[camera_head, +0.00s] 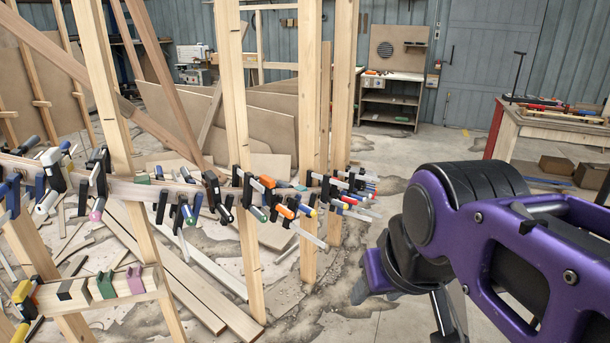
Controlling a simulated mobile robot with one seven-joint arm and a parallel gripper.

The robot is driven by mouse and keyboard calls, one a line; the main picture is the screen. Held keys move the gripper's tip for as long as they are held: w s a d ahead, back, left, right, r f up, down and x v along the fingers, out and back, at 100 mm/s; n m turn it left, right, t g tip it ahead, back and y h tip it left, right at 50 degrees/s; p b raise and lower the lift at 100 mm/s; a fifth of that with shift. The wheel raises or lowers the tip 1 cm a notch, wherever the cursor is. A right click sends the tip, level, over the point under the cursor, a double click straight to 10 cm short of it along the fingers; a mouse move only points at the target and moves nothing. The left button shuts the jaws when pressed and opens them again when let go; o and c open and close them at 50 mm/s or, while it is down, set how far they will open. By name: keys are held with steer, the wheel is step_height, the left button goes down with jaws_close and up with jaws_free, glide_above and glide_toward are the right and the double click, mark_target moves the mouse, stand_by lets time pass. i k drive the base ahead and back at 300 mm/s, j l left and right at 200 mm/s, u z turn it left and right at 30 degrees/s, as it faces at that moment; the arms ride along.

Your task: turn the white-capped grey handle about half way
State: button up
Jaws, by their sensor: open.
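Several bar clamps (184,208) with coloured handles are fixed along a curved wooden stringer (140,192). Their handles are blue, green, orange, grey and black, some with pale or coloured caps. A pale grey handle (47,203) hangs at the left end of the row. The handles are small and crowded, so I cannot tell for certain which one is the white-capped grey handle. My purple arm comes in from the right. My gripper (447,314) shows only partly at the lower edge, below the wrist. It is open, touches no clamp, and is well right of the row.
Upright wooden posts (240,150) cross the stringer. Loose planks (190,285) lie on the floor below. A lower rail (85,290) with more clamps is at bottom left. A workbench (550,125) stands at the right.

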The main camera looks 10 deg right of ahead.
mark_target(365, 194)
steer(key=i+l+z, duration=0.4)
steer(key=l, duration=0.25)
steer(key=i+l, duration=0.15)
steer(key=i, duration=0.25)
steer(key=i+l, duration=0.15)
steer(key=i, duration=0.25)
steer(key=i+l, duration=0.15)
steer(key=i, duration=0.25)
steer(key=i+l, duration=0.15)
steer(key=i, duration=0.25)
steer(key=u, duration=0.05)
